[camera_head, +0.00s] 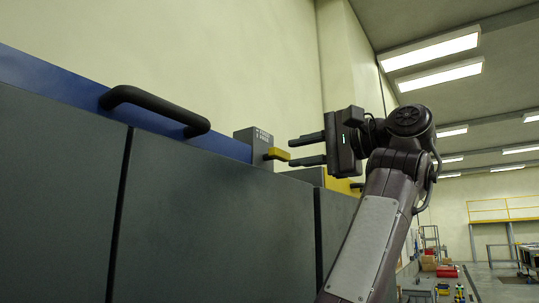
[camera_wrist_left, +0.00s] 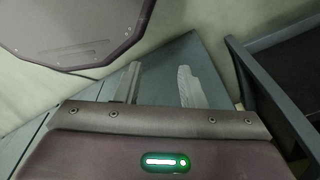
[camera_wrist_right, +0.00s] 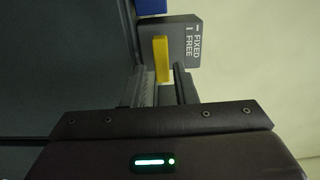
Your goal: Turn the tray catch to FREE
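The tray catch is a short yellow lever (camera_head: 277,154) on a grey block (camera_head: 246,142) at the end of the blue rail. In the right wrist view the yellow lever (camera_wrist_right: 161,55) points toward my gripper, beside the words FIXED and FREE on the grey block (camera_wrist_right: 185,35). My right gripper (camera_head: 292,152) is open, its fingers one above the other and their tips close to the lever's free end. In the right wrist view the lever lies in line with the gap between the fingers (camera_wrist_right: 165,82); contact cannot be told. My left gripper (camera_wrist_left: 160,82) is open and empty.
A black bar handle (camera_head: 155,108) stands out from the blue rail (camera_head: 60,80) left of the catch. Grey panels (camera_head: 210,210) fill the front below. A yellow part (camera_head: 340,184) sits below my right gripper. A dark framed structure (camera_wrist_left: 275,90) is right of my left gripper.

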